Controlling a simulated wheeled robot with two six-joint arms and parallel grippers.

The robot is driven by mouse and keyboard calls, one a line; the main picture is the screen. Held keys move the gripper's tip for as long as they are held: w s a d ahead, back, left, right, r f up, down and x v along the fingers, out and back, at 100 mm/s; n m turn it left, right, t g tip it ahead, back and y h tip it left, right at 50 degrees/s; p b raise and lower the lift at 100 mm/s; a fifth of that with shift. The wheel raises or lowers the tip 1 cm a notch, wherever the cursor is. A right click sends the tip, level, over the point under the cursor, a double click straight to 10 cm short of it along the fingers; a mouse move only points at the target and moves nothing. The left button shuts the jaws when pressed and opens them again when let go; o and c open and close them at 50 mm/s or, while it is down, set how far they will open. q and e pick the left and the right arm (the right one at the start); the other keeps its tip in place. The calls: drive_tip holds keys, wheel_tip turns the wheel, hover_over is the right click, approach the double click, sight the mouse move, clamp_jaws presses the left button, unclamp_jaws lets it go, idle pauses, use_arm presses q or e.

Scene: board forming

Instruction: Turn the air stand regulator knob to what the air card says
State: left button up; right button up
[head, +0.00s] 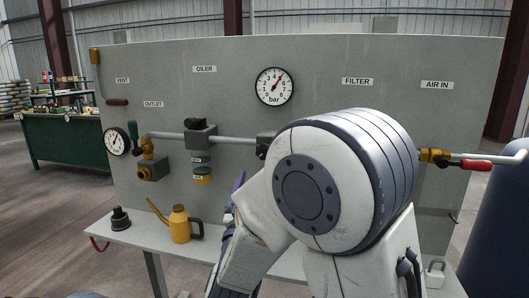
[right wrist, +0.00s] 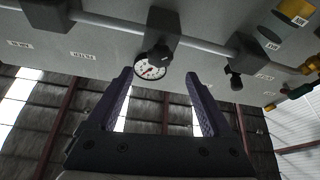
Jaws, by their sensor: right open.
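The regulator is a dark block (right wrist: 163,24) on the pipe, with a dark knob (right wrist: 160,53), in the upside-down right wrist view. In the head view only its left edge (head: 265,143) shows past my right arm. The round bar gauge (head: 275,87) is above it on the panel; its needle points up and right. It also shows in the right wrist view (right wrist: 148,70), partly behind the knob. My right gripper (right wrist: 160,75) is open and empty, its fingers pointing toward the knob, which lies beyond the tips. My left gripper and the air card are not in view.
The oiler (head: 200,136), a small gauge (head: 117,142) and a brass fitting (head: 147,172) are to the left on the panel. A yellow oil can (head: 180,225) and black cup (head: 120,218) stand on the shelf. A red-handled valve (head: 476,165) is at the right.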

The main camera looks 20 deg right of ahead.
drive_tip(key=p+x, duration=0.2)
drive_tip(key=x, duration=0.8)
clamp_jaws()
drive_tip(key=shift+f+m+h+b, duration=0.3)
drive_tip(key=shift+m+b, duration=0.4)
drive_tip(key=shift+b, duration=0.25)
drive_tip(key=m+g+h+b, duration=0.1)
drive_tip(key=m+b, duration=0.1)
drive_tip(key=m+g+h+b, duration=0.1)
drive_tip(key=m+b, duration=0.1)
drive_tip(key=m, duration=0.1)
drive_tip(key=shift+m+h+b, duration=0.3)
drive_tip(key=shift+b, duration=0.1)
drive_tip(key=m+g+b, duration=0.1)
drive_tip(key=m+b, duration=0.1)
drive_tip(key=m, duration=0.1)
drive_tip(key=shift+r+g+h, duration=0.1)
drive_tip(key=shift+g+h, duration=0.2)
drive_tip(key=shift+h, duration=0.1)
drive_tip(key=shift+r+m+g+h+b, duration=0.1)
drive_tip(key=shift+m+g+h+b, duration=0.45)
drive_tip(key=shift+m, duration=0.95)
